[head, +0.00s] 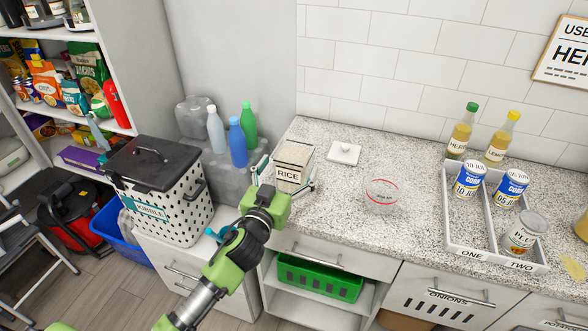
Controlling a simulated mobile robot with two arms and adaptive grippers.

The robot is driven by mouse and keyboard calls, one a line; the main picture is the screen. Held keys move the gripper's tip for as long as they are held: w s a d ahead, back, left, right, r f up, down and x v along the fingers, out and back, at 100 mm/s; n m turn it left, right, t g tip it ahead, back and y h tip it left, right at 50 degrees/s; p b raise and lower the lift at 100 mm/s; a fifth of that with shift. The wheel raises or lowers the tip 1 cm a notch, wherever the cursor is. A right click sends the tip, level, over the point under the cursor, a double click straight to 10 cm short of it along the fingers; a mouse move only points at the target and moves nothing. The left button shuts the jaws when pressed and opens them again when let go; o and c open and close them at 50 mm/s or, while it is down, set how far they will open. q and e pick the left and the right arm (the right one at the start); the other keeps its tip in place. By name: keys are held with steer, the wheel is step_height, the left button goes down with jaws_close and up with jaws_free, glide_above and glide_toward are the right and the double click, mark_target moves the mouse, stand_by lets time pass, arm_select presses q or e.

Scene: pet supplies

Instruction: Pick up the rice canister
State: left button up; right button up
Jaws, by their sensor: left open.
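The rice canister (293,158) is a clear, square-sided container filled with pale rice and marked with a white RICE label. It stands upright on the left end of the granite counter, with its top open. My left gripper (286,172) is open, with one finger on each side of the canister's lower half. I cannot tell whether either finger touches it. The green gripper body is in front of the canister and hides its base. My right gripper is not in view.
A white square lid (344,152) lies right of the canister. A kibble bin (158,190) and several bottles (237,143) stand to the left. The counter's middle is mostly clear.

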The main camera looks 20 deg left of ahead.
mark_target(299, 147)
arm_select(q)
steer(key=w+p, duration=0.1)
steer(key=w, duration=0.4)
steer(key=shift+f, duration=0.2)
steer(key=c, duration=1.3)
steer(key=shift+r, duration=0.2)
